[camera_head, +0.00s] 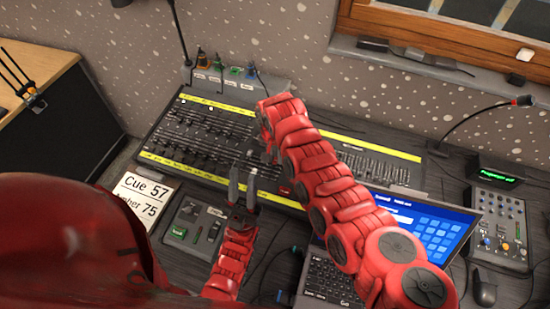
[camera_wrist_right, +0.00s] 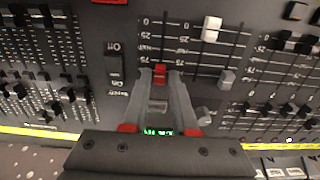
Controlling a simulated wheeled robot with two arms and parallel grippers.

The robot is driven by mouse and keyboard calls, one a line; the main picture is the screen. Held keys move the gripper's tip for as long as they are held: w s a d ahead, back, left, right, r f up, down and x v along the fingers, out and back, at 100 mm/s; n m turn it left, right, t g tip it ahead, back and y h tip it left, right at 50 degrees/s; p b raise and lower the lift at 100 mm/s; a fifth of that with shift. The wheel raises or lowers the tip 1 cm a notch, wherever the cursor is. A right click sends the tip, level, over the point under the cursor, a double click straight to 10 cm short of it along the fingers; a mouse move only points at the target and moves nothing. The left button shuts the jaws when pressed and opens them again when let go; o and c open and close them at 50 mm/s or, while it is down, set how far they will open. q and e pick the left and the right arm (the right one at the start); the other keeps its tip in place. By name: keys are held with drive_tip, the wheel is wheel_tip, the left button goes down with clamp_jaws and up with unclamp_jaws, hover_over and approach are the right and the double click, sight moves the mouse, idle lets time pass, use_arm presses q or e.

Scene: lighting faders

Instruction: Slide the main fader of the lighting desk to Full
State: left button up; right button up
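The lighting desk (camera_head: 180,170) is a wide black board with yellow strips and rows of faders. In the right wrist view, a red fader cap (camera_wrist_right: 160,73) sits in a slot with a numbered scale, away from the 0 end. My right gripper (camera_wrist_right: 160,76) has its fingertips on either side of this cap, with no clear gap. Its fingers hide part of the scale. A white cap (camera_wrist_right: 211,29) and a grey cap (camera_wrist_right: 227,77) stand in nearby slots. In the head view my right arm hides its gripper. My left gripper (camera_head: 242,186) is open and empty over the desk's front edge.
A laptop (camera_head: 425,235) stands at the front right, with a small mixer (camera_head: 498,225) and mouse (camera_head: 484,289) beyond. A switch box (camera_head: 192,225) and cue card (camera_head: 142,198) lie front left. Cables stand behind the desk. An On/Off switch (camera_wrist_right: 115,66) is beside the red fader.

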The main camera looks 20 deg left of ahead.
idle(0.3)
drive_tip(key=shift+r+p, duration=0.7)
drive_tip(key=shift+r, duration=0.6)
drive_tip(key=shift+r, duration=0.35)
wheel_tip(320, 180, up, 8)
drive_tip(key=b, duration=0.3)
wheel_tip(320, 180, up, 8)
drive_tip(key=p, duration=0.1)
hover_over(276, 159)
drive_tip(key=s, duration=0.2)
drive_tip(key=shift+s+r, duration=0.1)
drive_tip(key=shift+r, duration=0.2)
drive_tip(key=shift+a, duration=0.1)
